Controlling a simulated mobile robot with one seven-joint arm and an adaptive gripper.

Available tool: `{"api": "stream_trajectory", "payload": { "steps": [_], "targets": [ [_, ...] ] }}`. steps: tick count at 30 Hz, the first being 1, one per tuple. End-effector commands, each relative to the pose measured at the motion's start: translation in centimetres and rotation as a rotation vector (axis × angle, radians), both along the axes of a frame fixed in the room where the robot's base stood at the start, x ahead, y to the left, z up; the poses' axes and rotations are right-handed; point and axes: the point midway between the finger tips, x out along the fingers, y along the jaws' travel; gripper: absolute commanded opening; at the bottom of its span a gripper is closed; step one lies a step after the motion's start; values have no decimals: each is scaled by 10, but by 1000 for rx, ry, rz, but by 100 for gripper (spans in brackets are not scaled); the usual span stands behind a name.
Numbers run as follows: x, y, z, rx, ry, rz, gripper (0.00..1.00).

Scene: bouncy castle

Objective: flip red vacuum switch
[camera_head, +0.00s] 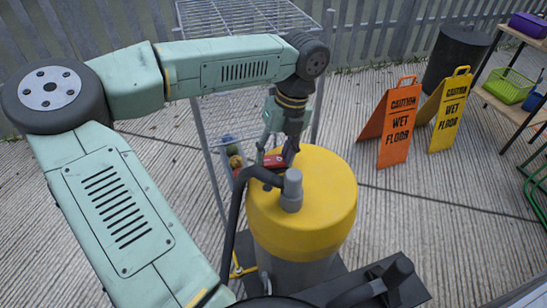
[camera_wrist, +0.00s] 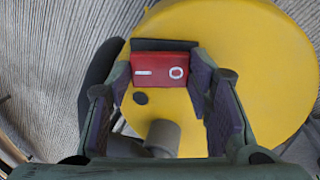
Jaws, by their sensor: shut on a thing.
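The yellow-topped vacuum (camera_head: 325,205) stands upright in the middle of the head view, and its round yellow lid (camera_wrist: 265,60) fills much of the wrist view. A red rocker switch (camera_wrist: 160,68) with a white line on its left and a white circle on its right sits on the lid in a dark housing. In the head view the red switch (camera_head: 273,160) is partly hidden by my gripper (camera_head: 280,157). In the wrist view my gripper (camera_wrist: 162,78) has one finger at each side of the switch, closed on it.
A grey hose fitting (camera_head: 291,190) with a black hose rises from the lid close to my gripper. A wire rack (camera_head: 215,120) stands behind. Orange (camera_head: 397,125) and yellow (camera_head: 449,110) wet floor signs stand to the right, with open paving between.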

Motion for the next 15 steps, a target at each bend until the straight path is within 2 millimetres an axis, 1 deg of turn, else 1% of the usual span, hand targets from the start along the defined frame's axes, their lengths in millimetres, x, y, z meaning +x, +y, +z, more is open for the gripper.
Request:
{"api": "stream_trajectory", "payload": {
  "steps": [7, 8, 15],
  "targets": [
    [0, 0, 0, 2, 2, 0, 19],
    [0, 0, 0, 2, 2, 0, 47],
    [0, 0, 0, 1, 1, 0, 63]
  ]
}}
